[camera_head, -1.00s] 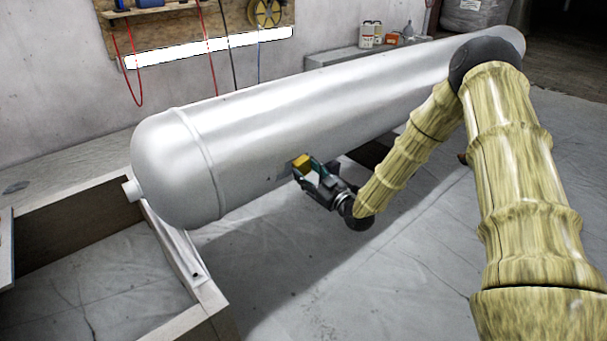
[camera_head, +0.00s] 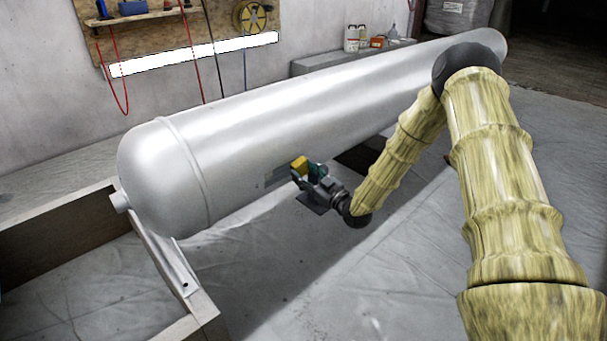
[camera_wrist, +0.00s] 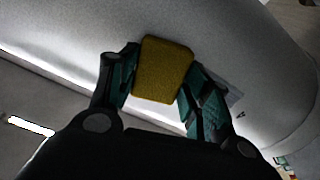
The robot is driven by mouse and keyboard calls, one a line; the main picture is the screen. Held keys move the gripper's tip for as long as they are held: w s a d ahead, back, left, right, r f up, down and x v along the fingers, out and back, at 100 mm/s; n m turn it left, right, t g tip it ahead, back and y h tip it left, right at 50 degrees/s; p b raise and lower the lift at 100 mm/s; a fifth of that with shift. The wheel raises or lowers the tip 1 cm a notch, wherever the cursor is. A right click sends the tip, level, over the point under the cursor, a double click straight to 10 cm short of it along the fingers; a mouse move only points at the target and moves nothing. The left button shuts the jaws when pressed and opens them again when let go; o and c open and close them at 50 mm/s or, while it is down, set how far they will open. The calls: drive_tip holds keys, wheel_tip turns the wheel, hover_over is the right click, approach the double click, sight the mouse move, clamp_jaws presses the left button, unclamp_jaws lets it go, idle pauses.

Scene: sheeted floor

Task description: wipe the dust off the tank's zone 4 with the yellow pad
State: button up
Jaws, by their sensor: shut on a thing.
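The tank (camera_head: 270,115) is a long silver cylinder lying across the head view, with a domed left end. My gripper (camera_head: 303,172) is at the lower front side of the tank, right of its seam ring. It is shut on the yellow pad (camera_head: 299,163), which also shows between the fingers in the wrist view (camera_wrist: 164,70). The pad faces the tank wall; I cannot tell whether it touches. A darker grey patch (camera_head: 276,176) shows on the tank just left of the pad. In the wrist view the tank surface (camera_wrist: 225,35) fills the space behind the pad. No zone number is readable.
A wooden frame (camera_head: 165,245) stands under the tank's left end. The sheeted floor (camera_head: 330,270) in front is clear. Bottles (camera_head: 357,38) stand on a ledge behind the tank. A pegboard (camera_head: 170,35) with hoses hangs on the wall.

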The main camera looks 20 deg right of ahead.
drive_tip(key=shift+r, duration=0.1)
drive_tip(key=shift+c, duration=0.2)
drive_tip(key=shift+s+a+p, duration=0.25)
drive_tip(key=shift+s+a, duration=0.1)
drive_tip(key=shift+a, duration=0.5)
drive_tip(key=shift+s+a+p, duration=0.2)
drive_tip(key=shift+s+a, duration=0.15)
drive_tip(key=shift+a, duration=0.45)
drive_tip(key=shift+s+a+p, duration=0.25)
drive_tip(key=shift+s+a, duration=0.05)
drive_tip(key=shift+a, duration=0.65)
drive_tip(key=shift+s+a+p, duration=0.2)
drive_tip(key=shift+s+a, duration=0.05)
drive_tip(key=shift+a, duration=0.7)
drive_tip(key=shift+s+a+p, duration=0.15)
drive_tip(key=shift+s+a, duration=0.15)
drive_tip(key=shift+a, duration=0.4)
drive_tip(key=shift+s+a+p, duration=0.15)
drive_tip(key=shift+s+a, duration=0.1)
drive_tip(key=shift+a, duration=0.4)
drive_tip(key=shift+o, duration=0.2)
drive_tip(key=shift+s+a+p, duration=0.15)
drive_tip(key=shift+s+a, duration=0.1)
drive_tip(key=shift+a, duration=0.6)
drive_tip(key=shift+s+a+p, duration=0.15)
drive_tip(key=shift+s+a, duration=0.05)
drive_tip(key=shift+a, duration=0.65)
